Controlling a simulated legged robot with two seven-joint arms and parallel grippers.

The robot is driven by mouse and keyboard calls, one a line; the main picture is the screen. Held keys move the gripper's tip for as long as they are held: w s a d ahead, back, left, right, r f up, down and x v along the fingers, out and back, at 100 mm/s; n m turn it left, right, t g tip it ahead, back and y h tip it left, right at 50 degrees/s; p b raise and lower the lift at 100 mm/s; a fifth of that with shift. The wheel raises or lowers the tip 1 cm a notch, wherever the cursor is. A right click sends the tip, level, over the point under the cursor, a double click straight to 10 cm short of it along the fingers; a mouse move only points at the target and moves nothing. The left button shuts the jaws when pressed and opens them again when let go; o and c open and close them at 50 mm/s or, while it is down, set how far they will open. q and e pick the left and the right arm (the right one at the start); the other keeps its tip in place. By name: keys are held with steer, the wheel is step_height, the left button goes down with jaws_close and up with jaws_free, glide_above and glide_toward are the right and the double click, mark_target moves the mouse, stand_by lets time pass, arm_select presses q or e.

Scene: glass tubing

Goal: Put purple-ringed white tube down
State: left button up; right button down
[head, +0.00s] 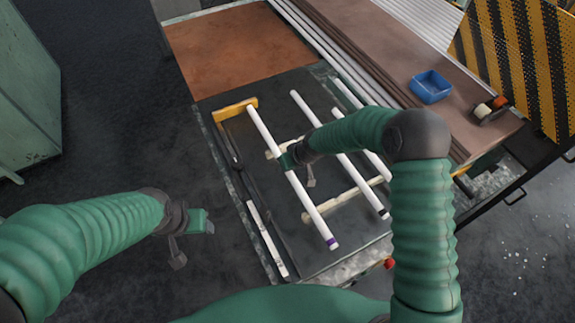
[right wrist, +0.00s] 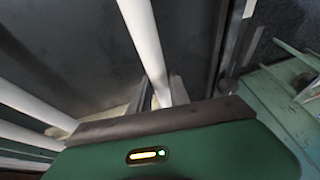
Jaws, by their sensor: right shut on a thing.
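The purple-ringed white tube (head: 268,138) runs lengthwise over the dark work surface, its purple ring near the front end. My right gripper (head: 290,159) is shut on it behind its middle. In the right wrist view, the tube (right wrist: 145,40) passes between the two grey fingers (right wrist: 160,94). The tube crosses above the cream rails (head: 345,206); I cannot tell whether it touches them. My left gripper (head: 190,238) is off the table's left side, away from the tube; its jaw opening is unclear.
Other white tubes (head: 318,122) lie to the right, roughly parallel. A yellow-handled square (head: 236,109) is at the back left and a white strip (head: 267,240) at the left edge. A blue bin (head: 430,87) and tape roll (head: 488,109) stand at the right.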

steer(key=shift+f+b, duration=0.3)
steer(key=shift+f, duration=0.15)
steer(key=c, duration=1.2)
jaws_free()
steer(key=shift+r, duration=0.1)
